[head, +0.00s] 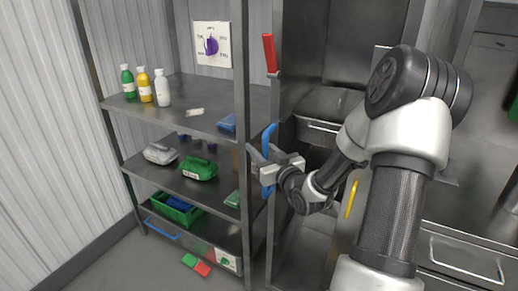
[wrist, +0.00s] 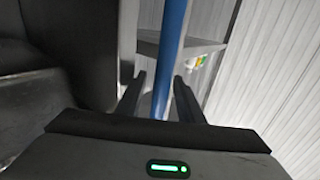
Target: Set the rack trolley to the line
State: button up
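The grey metal rack (head: 242,100), with several shelves, stands at the left in the head view. A vertical blue handle (head: 268,134) is at its right front side. The handle also shows in the wrist view as a blue bar (wrist: 172,45). My gripper (head: 262,160) is at the handle in the head view. In the wrist view my gripper (wrist: 158,98) has its fingers apart, one on each side of the bar, with gaps visible. A green and a red patch (head: 196,265) lie on the floor in front of the rack; I cannot make out a line.
The shelves hold bottles (head: 145,86), a green bag-like item (head: 199,168), a white one (head: 160,153) and a green crate (head: 176,208). A red handle (head: 269,53) and a yellow handle (head: 351,199) are nearby. Steel counters stand at the right. Bare floor shows at lower left.

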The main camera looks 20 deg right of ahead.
jog(key=shift+w, duration=0.35)
grip_shut()
